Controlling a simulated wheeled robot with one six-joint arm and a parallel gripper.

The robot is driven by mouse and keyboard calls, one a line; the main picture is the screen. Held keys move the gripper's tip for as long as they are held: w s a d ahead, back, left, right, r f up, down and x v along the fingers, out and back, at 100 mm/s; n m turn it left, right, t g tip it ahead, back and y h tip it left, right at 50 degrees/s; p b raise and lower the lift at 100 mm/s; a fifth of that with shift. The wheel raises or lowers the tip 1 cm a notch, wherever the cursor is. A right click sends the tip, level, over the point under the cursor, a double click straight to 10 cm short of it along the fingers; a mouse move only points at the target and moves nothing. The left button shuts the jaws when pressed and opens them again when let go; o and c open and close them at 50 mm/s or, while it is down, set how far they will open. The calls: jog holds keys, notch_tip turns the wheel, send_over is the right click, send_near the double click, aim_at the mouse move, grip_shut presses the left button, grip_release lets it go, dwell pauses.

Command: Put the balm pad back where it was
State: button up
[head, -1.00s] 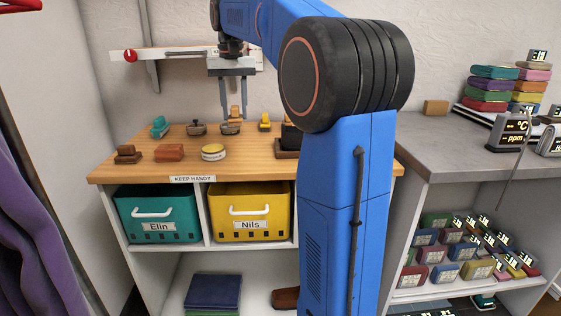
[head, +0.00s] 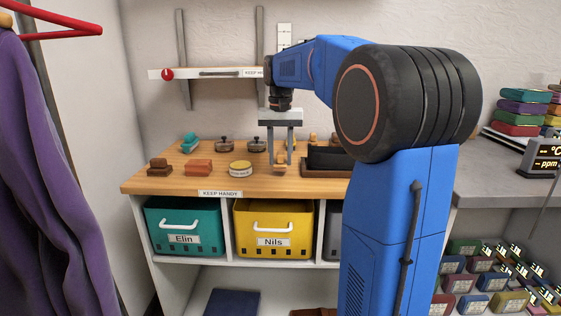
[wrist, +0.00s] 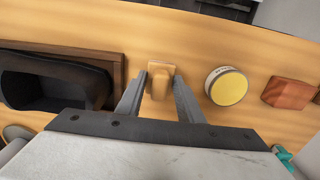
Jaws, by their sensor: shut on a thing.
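A small tan pad with a raised block-like grip, which I take to be the balm pad (head: 279,167), is between my gripper's fingers. My gripper (head: 281,160) points down and is shut on it, low over the wooden counter. In the wrist view the tan pad (wrist: 159,79) shows between the two grey fingers, with bare wood around it. I cannot tell whether its underside touches the wood. A round tin with a yellow top (head: 240,168) stands to its left in the head view. A dark tray (head: 325,173) stands to its right.
The wooden counter (head: 215,178) also holds a teal brush (head: 190,143), a brown stepped block (head: 158,167), a reddish block (head: 198,167) and dark knobbed items (head: 224,145). A wall shelf (head: 215,73) hangs behind. Teal (head: 184,225) and yellow (head: 272,228) bins sit below.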

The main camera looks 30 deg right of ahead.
aim_at(280, 152)
jog(key=shift+f, duration=0.85)
jog(key=shift+f, duration=0.15)
jog(key=o, duration=0.9)
jog(key=shift+o, duration=0.2)
notch_tip(280, 152, up, 12)
jog(key=shift+r, duration=0.15)
jog(key=s+a+f+n+t, duration=0.1)
jog(key=s+a+f+n, duration=0.1)
jog(key=s+a+f, duration=0.3)
jog(key=s+a+f+n+t, duration=0.2)
jog(key=s+a+f, duration=0.3)
jog(key=s+f, duration=0.8)
jog(key=s+a+f+n+t, duration=0.1)
jog(key=s+a+f+n, duration=0.1)
jog(key=s+a+f, duration=0.3)
jog(key=s+f, duration=0.4)
jog(key=s, duration=0.3)
jog(key=shift+a+n+t, duration=0.4)
